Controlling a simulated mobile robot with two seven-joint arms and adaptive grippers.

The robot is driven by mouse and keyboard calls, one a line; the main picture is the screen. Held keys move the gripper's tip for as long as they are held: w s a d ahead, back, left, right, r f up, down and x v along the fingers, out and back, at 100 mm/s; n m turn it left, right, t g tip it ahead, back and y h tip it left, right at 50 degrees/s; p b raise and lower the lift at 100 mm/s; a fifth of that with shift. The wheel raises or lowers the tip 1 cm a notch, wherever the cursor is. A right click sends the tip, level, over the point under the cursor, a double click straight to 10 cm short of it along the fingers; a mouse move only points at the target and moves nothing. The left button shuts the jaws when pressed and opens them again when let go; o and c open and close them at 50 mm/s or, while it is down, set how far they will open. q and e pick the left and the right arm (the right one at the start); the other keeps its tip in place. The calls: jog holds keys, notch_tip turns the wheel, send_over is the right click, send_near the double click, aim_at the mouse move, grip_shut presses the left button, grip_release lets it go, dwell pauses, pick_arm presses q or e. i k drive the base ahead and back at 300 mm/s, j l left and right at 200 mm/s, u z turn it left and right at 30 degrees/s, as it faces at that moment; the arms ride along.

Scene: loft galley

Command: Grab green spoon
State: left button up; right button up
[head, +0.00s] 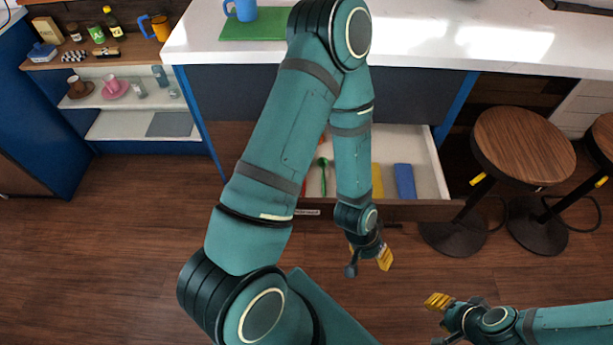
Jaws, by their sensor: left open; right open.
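A green spoon (323,176) lies in the open drawer (432,165) under the white counter, with its bowl toward the back. My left arm crosses in front of the drawer and hides part of its inside. My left gripper (369,267) is open and empty, in front of the drawer's front panel, to the right of the spoon and apart from it. My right gripper (436,318) is open and empty at the lower right, over the floor and well away from the drawer.
The drawer also holds a yellow item (377,181) and a blue item (404,181). Round wooden stools (523,146) stand right of the drawer. Shelves with cups are at left.

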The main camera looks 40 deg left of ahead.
aim_at(323, 162)
jog(key=u, duration=1.25)
jog(key=i+u, duration=0.15)
jog(key=u, duration=0.25)
jog(key=i+l+u, duration=0.1)
jog(key=u, duration=0.3)
jog(key=i+l+u, duration=0.1)
jog(key=l+u, duration=0.15)
jog(key=u, duration=0.15)
